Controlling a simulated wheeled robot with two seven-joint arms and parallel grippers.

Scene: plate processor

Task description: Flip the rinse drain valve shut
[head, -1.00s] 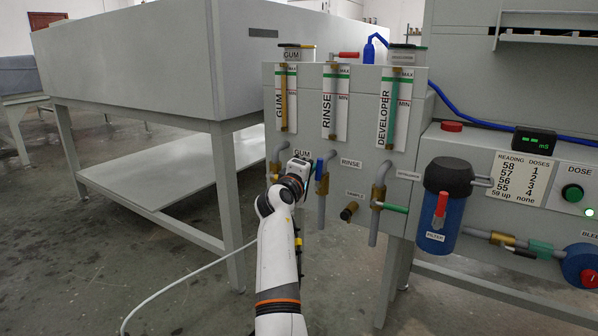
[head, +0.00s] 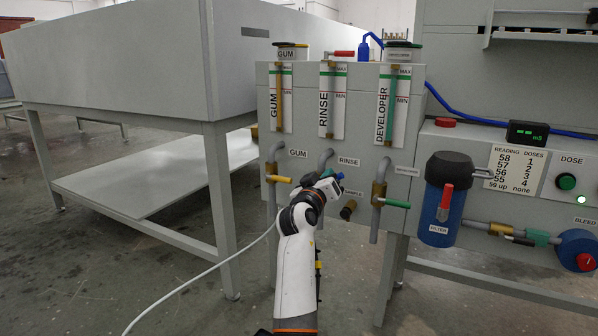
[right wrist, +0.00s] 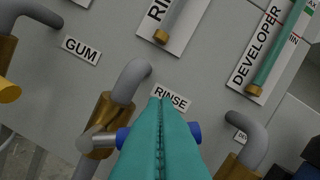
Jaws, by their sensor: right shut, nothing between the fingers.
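The rinse drain valve is on the pipe under the RINSE label, with a brass body (right wrist: 108,118) in the right wrist view. Its blue handle (head: 340,176) points sideways to the right in the head view. In the right wrist view the blue handle (right wrist: 195,132) lies across the pipe line, its middle hidden behind my fingers. My right gripper (right wrist: 160,100) has its teal fingers shut together with nothing between them. The fingers overlap the handle in the view; I cannot tell whether they touch it. In the head view my right gripper hides most of the valve. My left gripper is not in view.
The gum valve's yellow handle (head: 280,179) is to the left and the developer valve's green handle (head: 397,203) to the right, both sideways. A grey table (head: 120,75) stands at the left.

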